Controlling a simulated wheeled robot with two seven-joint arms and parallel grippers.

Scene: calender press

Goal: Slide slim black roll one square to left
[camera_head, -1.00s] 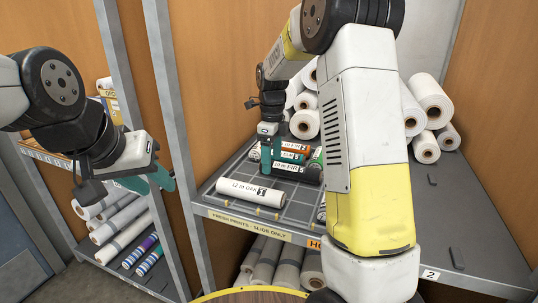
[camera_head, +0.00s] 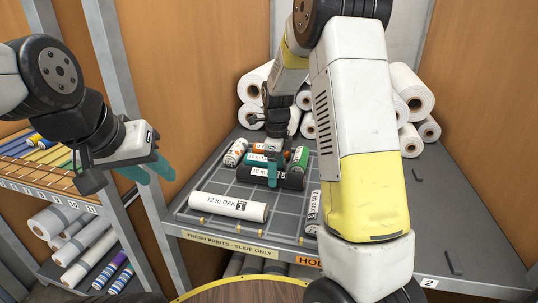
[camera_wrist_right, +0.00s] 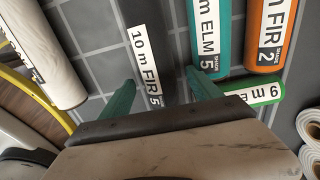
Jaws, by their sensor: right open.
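The slim black roll (camera_head: 291,181), labelled 10 m FIR 5, lies on the gridded shelf board. It also shows in the right wrist view (camera_wrist_right: 138,35). My right gripper (camera_head: 272,173) is open over it; in the right wrist view its teal fingers (camera_wrist_right: 162,88) reach down on either side of the roll, towards the end with the 5. I cannot tell whether either finger touches the black roll. My left gripper (camera_head: 150,172) hangs empty and open left of the shelf.
A white 12 m OAK roll (camera_head: 215,204) lies in front of the black roll. An orange FIR roll (camera_wrist_right: 271,35) and a green roll (camera_wrist_right: 255,93) lie close behind and beside. Another roll (camera_head: 312,215) is partly hidden by my right arm. Board squares left of the black roll look clear.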

